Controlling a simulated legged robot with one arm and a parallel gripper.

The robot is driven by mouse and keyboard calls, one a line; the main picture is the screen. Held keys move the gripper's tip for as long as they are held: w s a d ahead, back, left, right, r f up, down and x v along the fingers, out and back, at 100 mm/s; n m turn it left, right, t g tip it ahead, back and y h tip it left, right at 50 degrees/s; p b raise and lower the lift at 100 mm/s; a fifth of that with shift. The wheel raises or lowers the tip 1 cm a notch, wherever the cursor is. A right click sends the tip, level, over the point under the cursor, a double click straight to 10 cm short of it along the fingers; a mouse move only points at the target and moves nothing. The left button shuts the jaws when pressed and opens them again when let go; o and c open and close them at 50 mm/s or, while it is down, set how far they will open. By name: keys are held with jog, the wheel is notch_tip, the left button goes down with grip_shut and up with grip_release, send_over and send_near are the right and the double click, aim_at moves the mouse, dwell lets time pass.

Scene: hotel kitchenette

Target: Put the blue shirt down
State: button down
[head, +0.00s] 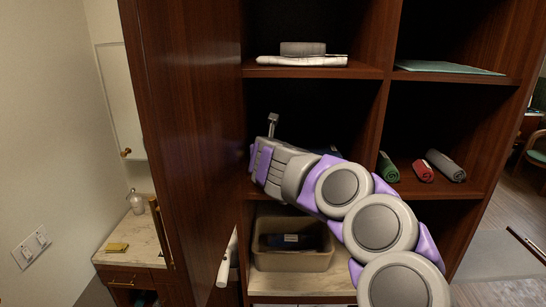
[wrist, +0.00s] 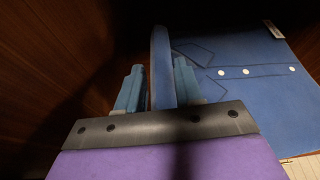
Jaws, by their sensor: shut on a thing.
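In the wrist view the blue shirt (wrist: 245,85) shows its front, with a row of white buttons and a small tag at its upper right. My gripper (wrist: 160,85) is shut, its two fingers on either side of an upright blue strip of cloth. I cannot tell how this strip joins the buttoned front. In the head view my gripper (head: 272,124) is at the middle left compartment of the wooden shelf (head: 310,74). A bit of dark blue cloth (head: 328,152) shows behind my arm; the rest is hidden.
Rolled green (head: 387,168), red (head: 423,171) and grey (head: 446,166) cloths lie in the middle right compartment. Folded white cloth (head: 300,61) is above left. A tan bin (head: 291,261) holding something dark is below. A counter (head: 128,241) stands left.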

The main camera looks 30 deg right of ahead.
jog(key=shift+w+d, duration=0.1)
jog(key=shift+w, duration=0.55)
jog(key=shift+w+d+f, duration=0.1)
jog(key=shift+d+f, duration=0.05)
jog(key=shift+d, duration=0.15)
jog(key=d+f, duration=0.1)
jog(key=f, duration=0.1)
jog(key=d+f+b, duration=0.1)
jog(key=shift+d+f, duration=0.15)
jog(key=shift+f, duration=0.25)
jog(key=shift+a+r, duration=0.1)
jog(key=shift+a, duration=0.9)
jog(key=c, duration=0.9)
grip_release()
jog(key=shift+o, duration=0.7)
jog(key=shift+d, duration=0.7)
jog(key=shift+a, duration=0.45)
jog(key=shift+s+a+r, duration=0.15)
jog(key=shift+s+a, duration=0.1)
jog(key=shift+s, duration=0.05)
jog(key=b+v, duration=0.1)
jog(key=v, duration=1)
jog(key=shift+s+d+r, duration=0.1)
jog(key=shift+s+d, duration=0.05)
